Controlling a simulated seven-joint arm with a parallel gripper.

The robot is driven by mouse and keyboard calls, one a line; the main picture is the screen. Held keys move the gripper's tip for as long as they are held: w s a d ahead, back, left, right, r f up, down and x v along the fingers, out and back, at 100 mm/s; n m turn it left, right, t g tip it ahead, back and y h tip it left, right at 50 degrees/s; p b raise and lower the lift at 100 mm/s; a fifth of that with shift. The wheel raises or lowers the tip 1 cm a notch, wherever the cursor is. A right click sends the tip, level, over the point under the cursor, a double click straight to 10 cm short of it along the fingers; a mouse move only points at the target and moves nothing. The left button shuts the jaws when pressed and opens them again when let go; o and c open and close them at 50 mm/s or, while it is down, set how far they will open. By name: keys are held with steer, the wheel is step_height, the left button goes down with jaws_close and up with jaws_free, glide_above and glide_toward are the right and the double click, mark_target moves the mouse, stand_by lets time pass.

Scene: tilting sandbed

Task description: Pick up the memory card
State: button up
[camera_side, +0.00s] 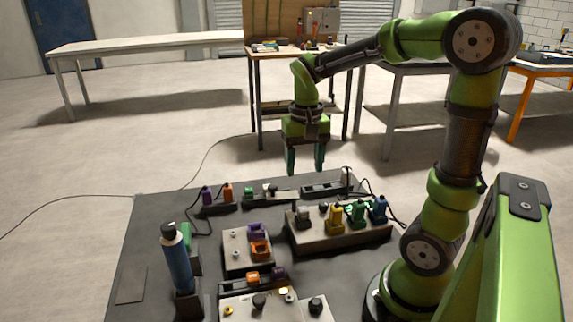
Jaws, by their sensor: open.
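My gripper (305,172) is open and empty, pointing down above the far part of the dark work table (150,245). Its two green fingers are apart with nothing between them. I cannot pick out the memory card with certainty; the small parts on the table are too small to tell apart. A grey block (335,240) with yellow, green and blue plugs stands nearer the camera, below and right of the gripper. A dark strip (326,188) and a row of small parts lie near the far edge, under the gripper.
A blue bottle (177,262) with a black cap stands upright at the left. A grey block holds purple and orange parts (260,248). Purple (207,195) and orange (228,193) plugs stand at the far left. Bare table shows at the left. Cables run along the edges.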

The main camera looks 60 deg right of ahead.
mark_target(303, 209)
step_height(303, 209, down, 13)
stand_by(0.5)
jaws_close()
